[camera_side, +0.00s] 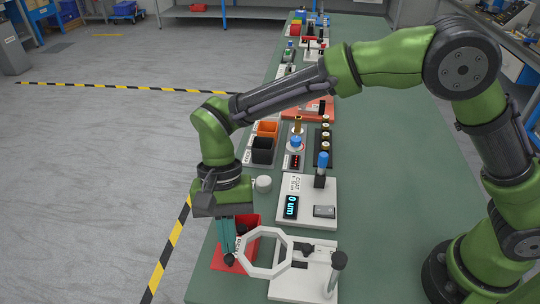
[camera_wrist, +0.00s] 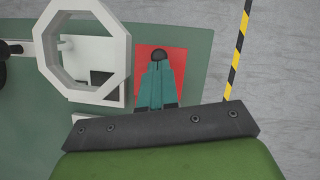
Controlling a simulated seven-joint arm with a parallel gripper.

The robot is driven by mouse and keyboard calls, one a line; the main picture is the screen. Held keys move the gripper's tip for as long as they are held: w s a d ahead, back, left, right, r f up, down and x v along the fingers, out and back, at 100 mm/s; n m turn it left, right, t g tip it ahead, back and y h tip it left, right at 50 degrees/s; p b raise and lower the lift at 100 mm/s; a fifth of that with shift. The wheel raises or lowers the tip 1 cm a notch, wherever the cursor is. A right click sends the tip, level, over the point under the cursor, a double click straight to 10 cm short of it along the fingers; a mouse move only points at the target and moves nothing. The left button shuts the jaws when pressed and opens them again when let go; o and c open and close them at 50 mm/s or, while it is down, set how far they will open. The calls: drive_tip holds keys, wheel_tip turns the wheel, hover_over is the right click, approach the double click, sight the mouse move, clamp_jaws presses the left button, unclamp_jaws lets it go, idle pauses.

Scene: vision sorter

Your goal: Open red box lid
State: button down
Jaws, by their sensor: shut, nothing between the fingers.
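A small dark knob (camera_wrist: 158,53) appears just beyond my fingertips in that view. My gripper (camera_side: 229,255) has its teal fingers together and empty, pointing down at the box. It also shows in the wrist view (camera_wrist: 157,66), over the red top. Whether the fingertips touch the knob or lid is unclear.
The white octagonal ring (camera_side: 243,268) stands close beside my fingers, by a white stand base (camera_side: 285,289). A white display unit (camera_side: 321,190) and black bin (camera_side: 262,150) lie farther back. The table's right side is largely clear.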

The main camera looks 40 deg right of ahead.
drive_tip(key=w+d+r, duration=0.4)
drive_tip(key=w+r, duration=0.3)
drive_tip(key=r, duration=0.2)
drive_tip(key=s+d+r+t, duration=0.1)
drive_tip(key=s+d+t, duration=0.2)
drive_tip(key=d, duration=0.6)
drive_tip(key=s+d+r+n+t, duration=0.1)
drive_tip(key=s+d+t, duration=0.3)
drive_tip(key=d, duration=0.5)
drive_tip(key=s+d+r+n+t, duration=0.1)
drive_tip(key=s+d+r+t, duration=0.2)
drive_tip(key=s+d, duration=0.4)
drive_tip(key=shift+s+d+r+t, duration=0.25)
drive_tip(key=shift+d+t, duration=0.25)
drive_tip(key=shift+d, duration=0.75)
drive_tip(key=c, duration=1.8)
unclamp_jaws()
